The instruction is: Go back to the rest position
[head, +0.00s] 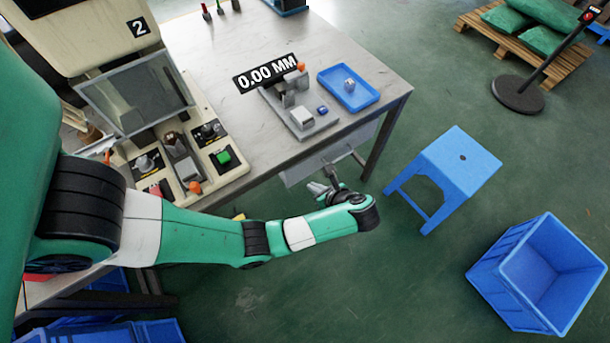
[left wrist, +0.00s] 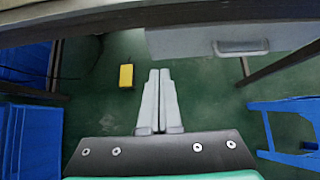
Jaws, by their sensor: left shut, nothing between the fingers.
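My left gripper (head: 318,188) is beside the front edge of the table in the head view, away from the things on it. In the left wrist view its two fingers (left wrist: 159,76) lie together, shut, with nothing between them. The green floor and the table's underside show beyond them. My right gripper is in neither view.
The grey table (head: 345,45) bears a gauge fixture (head: 300,118) and a blue tray (head: 370,98). A machine (head: 222,182) stands at the left. A blue stool (head: 462,160) and a blue crate (head: 490,285) stand on the floor. A yellow block (left wrist: 126,75) lies below.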

